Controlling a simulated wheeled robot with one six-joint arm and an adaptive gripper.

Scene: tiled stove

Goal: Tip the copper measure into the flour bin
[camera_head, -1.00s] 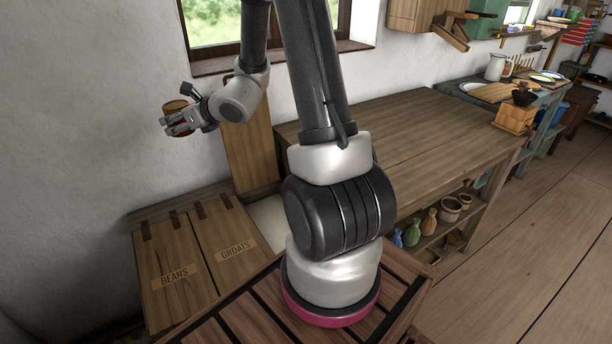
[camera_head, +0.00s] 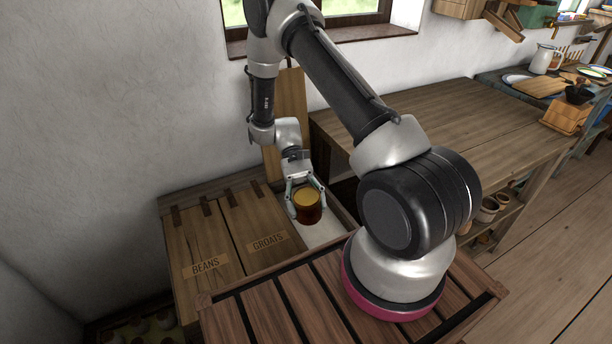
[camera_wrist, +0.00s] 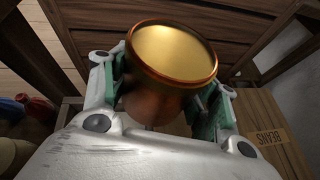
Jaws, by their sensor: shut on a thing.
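The copper measure (camera_head: 307,207) is a round copper-brown cup with a golden top. My gripper (camera_head: 305,198) is shut around its sides and holds it upright, or nearly so, over the open bin. The measure also fills the middle of the wrist view (camera_wrist: 172,60), between the green-lined fingers. Whether anything lies in it I cannot tell. The flour bin (camera_head: 318,232) is the open compartment to the right of the groats lid, with pale contents showing below the measure. Its raised lid (camera_head: 291,110) leans against the wall behind. Part of the bin is hidden by my arm and gripper.
The closed lids marked BEANS (camera_head: 205,264) and GROATS (camera_head: 266,241) lie left of the open bin. A wooden workbench (camera_head: 440,135) stands to the right. A slatted wooden surface (camera_head: 290,305) lies in front of the bins.

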